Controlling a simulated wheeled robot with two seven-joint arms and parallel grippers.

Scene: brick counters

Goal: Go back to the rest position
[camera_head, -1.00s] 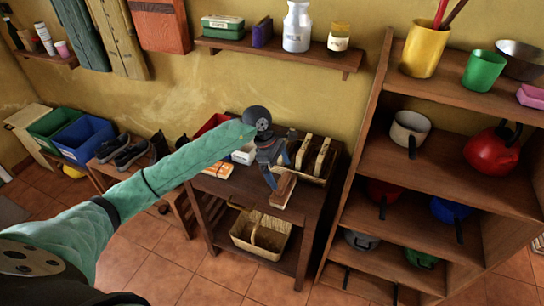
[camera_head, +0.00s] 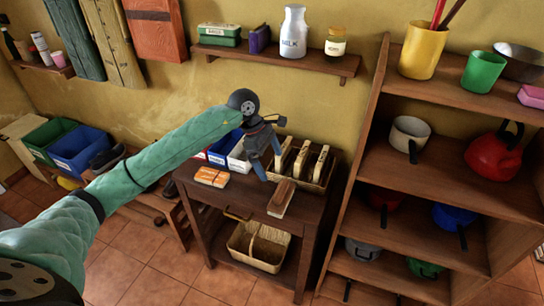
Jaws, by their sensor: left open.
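My left arm reaches in from the left, and my left gripper (camera_head: 269,166) hangs above the small dark wooden table (camera_head: 232,200). Its fingers are apart, with nothing seen between them. A brown wooden block or brush (camera_head: 281,198) lies on the table just below and to the right of the fingertips, apart from them. My right gripper does not show.
An orange-and-white packet (camera_head: 211,177) lies on the table's left part. Behind are a blue bin (camera_head: 222,148), a white bin (camera_head: 238,158) and a rack of upright boards (camera_head: 300,160). A tall shelf (camera_head: 350,170) with pots stands close on the right. A wall shelf (camera_head: 275,58) hangs above.

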